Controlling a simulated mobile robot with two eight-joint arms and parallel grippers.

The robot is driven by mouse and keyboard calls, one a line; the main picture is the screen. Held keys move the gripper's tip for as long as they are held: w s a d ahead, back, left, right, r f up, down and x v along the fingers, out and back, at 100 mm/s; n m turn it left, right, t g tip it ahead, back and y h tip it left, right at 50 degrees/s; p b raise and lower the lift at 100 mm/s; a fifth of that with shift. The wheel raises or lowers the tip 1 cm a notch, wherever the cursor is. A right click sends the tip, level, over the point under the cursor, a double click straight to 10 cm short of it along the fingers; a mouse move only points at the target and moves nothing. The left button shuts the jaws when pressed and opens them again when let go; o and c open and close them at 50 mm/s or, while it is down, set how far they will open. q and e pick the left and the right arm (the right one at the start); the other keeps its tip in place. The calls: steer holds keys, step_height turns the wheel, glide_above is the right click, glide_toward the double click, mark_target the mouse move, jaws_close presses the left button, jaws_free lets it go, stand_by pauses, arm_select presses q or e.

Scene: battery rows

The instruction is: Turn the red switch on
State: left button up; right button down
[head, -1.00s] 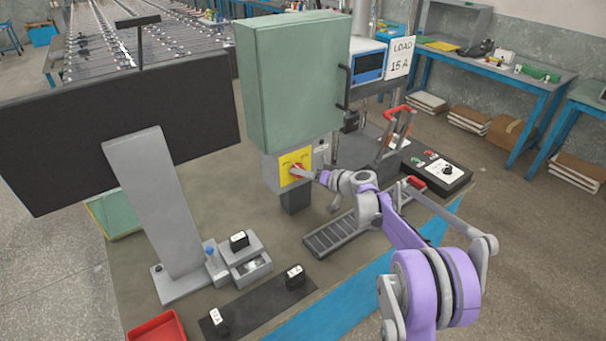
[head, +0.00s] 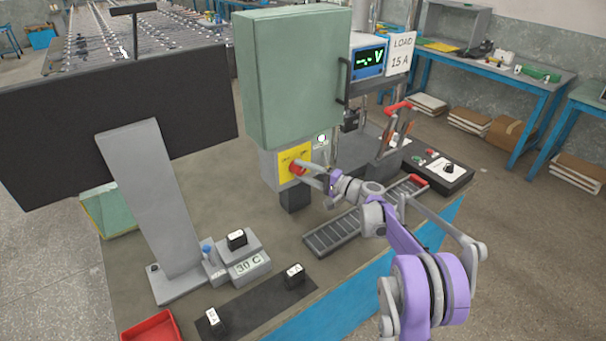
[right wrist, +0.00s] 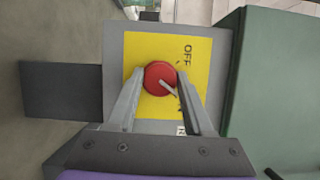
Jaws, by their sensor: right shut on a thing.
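The red switch (head: 297,167) is a round knob on a yellow plate (head: 286,174), mounted on a grey box below the green cabinet (head: 292,80). My right gripper (head: 304,168) is shut on the knob. In the right wrist view, one finger lies on each side of the red knob (right wrist: 157,70). A pale pointer on the knob points to the lower right there, away from the word OFF. The other label is partly hidden by a finger. My left gripper is not in view.
A lit meter (head: 369,61) shows a green V beside the LOAD 15 A sign (head: 401,52). A small display (head: 249,265) reads 30 C. A large monitor (head: 110,110) stands left.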

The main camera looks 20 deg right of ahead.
steer(key=shift+f+m+t+y+b, duration=0.1)
steer(key=shift+m+t+y+b, duration=0.25)
steer(key=shift+m, duration=0.45)
steer(key=shift+c, duration=1.5)
jaws_free()
steer(key=r+v, duration=0.1)
steer(key=v, duration=0.9)
steer(key=shift+s+d+f+b, duration=0.25)
steer(key=shift+s+f+b, duration=0.05)
steer(key=shift+f+b, duration=0.15)
steer(key=shift+a, duration=0.1)
